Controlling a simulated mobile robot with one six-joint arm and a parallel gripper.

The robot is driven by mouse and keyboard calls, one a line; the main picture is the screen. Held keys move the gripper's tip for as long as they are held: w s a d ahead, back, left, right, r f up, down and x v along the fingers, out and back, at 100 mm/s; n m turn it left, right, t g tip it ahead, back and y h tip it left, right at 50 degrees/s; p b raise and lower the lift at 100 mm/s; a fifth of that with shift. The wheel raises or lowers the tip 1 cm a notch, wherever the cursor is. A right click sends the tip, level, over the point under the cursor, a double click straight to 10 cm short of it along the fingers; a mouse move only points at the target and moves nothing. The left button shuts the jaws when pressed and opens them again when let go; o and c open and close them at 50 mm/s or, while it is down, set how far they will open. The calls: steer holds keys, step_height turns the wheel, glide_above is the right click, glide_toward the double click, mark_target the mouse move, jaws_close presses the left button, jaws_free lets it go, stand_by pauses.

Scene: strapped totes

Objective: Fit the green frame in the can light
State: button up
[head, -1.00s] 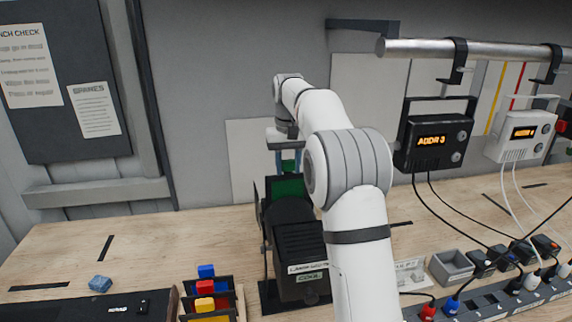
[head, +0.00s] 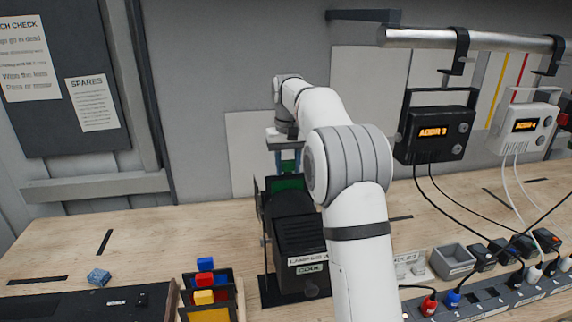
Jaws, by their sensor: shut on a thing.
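The can light (head: 300,240) is a black stage lamp standing on the bench in the middle of the head view, with a label on its near side. A green frame (head: 288,184) shows at the top of the lamp's far end, against or inside its black front rim. I cannot tell how far it sits in the lamp. My gripper (head: 288,165) is above the lamp, pointing down, with its fingers shut on the green frame's upper part. My arm hides the right side of the lamp and part of the gripper.
A rack (head: 208,295) with red, blue and yellow pieces stands left of the lamp. A blue lump (head: 99,277) lies on the bench further left. A power strip (head: 500,292), a grey bin (head: 452,262) and cables fill the right. A black box (head: 438,134) hangs from a rail. The bench at left is mostly clear.

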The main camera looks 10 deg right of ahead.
steer(key=shift+f+b, duration=1.4)
steer(key=shift+f, duration=1.1)
steer(key=o, duration=1.1)
steer(key=shift+r, duration=0.1)
steer(key=shift+o, duration=0.2)
step_height(320, 180, up, 7)
steer(key=shift+r, duration=0.15)
steer(key=shift+s+r, duration=0.1)
steer(key=shift+r, duration=0.15)
steer(key=s+t, duration=0.2)
steer(key=s, duration=1.6)
steer(key=s+f, duration=0.5)
steer(key=s, duration=0.5)
steer(key=s+f+t, duration=0.1)
steer(key=s+f, duration=0.5)
steer(key=s, duration=0.4)
steer(key=shift+a+f, duration=0.25)
steer(key=shift+a, duration=0.05)
steer(key=shift+w, duration=0.1)
